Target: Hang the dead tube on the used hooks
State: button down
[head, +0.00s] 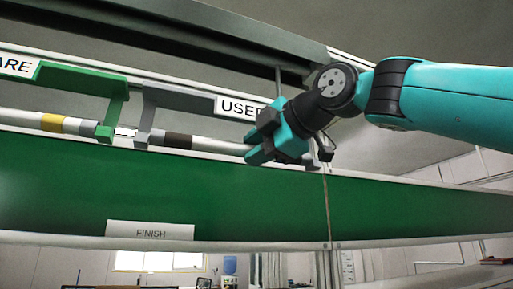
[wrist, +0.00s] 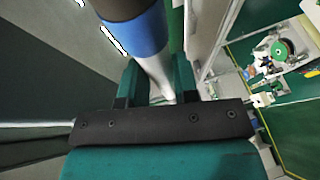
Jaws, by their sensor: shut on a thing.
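The dead tube (head: 208,144) is pale with a dark brown band near its left end. It runs roughly level beside the grey used hook (head: 144,115), whose lower tip is at the tube's left end. I cannot tell whether it rests in the hook. My gripper (head: 262,146) is shut around the tube's right part. In the wrist view the tube (wrist: 149,38), with a blue band and dark end, passes between the fingers of my gripper (wrist: 157,85). A grey piece (head: 325,147), possibly another used hook, shows just right of my gripper, partly hidden.
A green hook (head: 116,98) under the spare sign (head: 18,66) holds or adjoins another tube (head: 25,120) with a yellow band. The USED sign (head: 230,106) is partly covered by my gripper. A green panel (head: 180,190) with a FINISH sign (head: 150,232) lies below; a dark beam (head: 200,35) runs above.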

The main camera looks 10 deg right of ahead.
dwell(0.3)
jog(key=c, duration=0.8)
grip_release()
jog(key=shift+f, duration=0.1)
jog(key=shift+p+v, duration=0.95)
jog(key=shift+v, duration=7.75)
jog(key=shift+w, duration=0.1)
